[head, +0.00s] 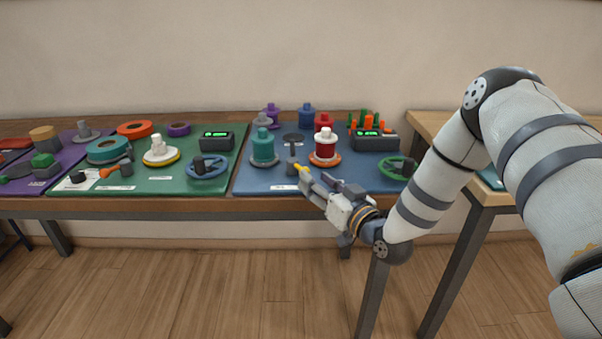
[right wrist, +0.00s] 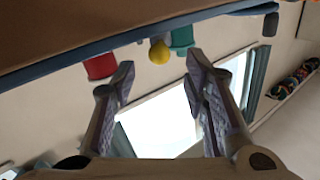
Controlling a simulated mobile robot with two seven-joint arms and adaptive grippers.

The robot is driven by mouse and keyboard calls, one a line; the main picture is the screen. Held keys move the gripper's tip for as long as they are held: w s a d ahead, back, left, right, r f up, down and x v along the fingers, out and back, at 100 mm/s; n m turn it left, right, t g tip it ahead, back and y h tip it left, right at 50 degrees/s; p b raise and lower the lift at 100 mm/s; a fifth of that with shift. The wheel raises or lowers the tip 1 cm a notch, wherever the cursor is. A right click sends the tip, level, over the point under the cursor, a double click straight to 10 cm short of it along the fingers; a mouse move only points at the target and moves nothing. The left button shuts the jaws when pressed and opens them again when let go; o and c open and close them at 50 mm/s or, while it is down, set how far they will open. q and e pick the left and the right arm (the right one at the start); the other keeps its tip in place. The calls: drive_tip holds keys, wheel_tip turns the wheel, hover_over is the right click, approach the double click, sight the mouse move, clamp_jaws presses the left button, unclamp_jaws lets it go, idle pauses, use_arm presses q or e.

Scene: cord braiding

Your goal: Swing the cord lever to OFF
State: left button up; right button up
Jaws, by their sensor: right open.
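A lever with a yellow knob (head: 303,170) stands near the front edge of the blue board (head: 262,178). My right gripper (head: 316,181) is open, right at the knob from the front right. In the right wrist view the yellow knob (right wrist: 159,52) shows between the two spread fingertips (right wrist: 160,70), slightly beyond them; I cannot tell whether either finger touches it. The lever's base is partly hidden, and its ON and OFF marks are too small to read. My left gripper is not in view.
A teal spool (head: 263,147) and a red spool (head: 325,147) stand close behind the lever. A green handwheel (head: 397,167) and a box with a green display (head: 374,140) are to the right. The green board (head: 150,185) with a blue handwheel (head: 207,168) lies to the left.

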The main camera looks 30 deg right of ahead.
sight(307, 170)
drive_tip(key=w, duration=0.5)
drive_tip(key=shift+d+f+b, duration=0.1)
drive_tip(key=shift+f+b, duration=0.15)
drive_tip(key=shift+b, duration=0.05)
drive_tip(key=shift+w+r, duration=0.1)
drive_tip(key=shift+w, duration=0.25)
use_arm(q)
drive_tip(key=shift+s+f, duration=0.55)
use_arm(e)
clamp_jaws()
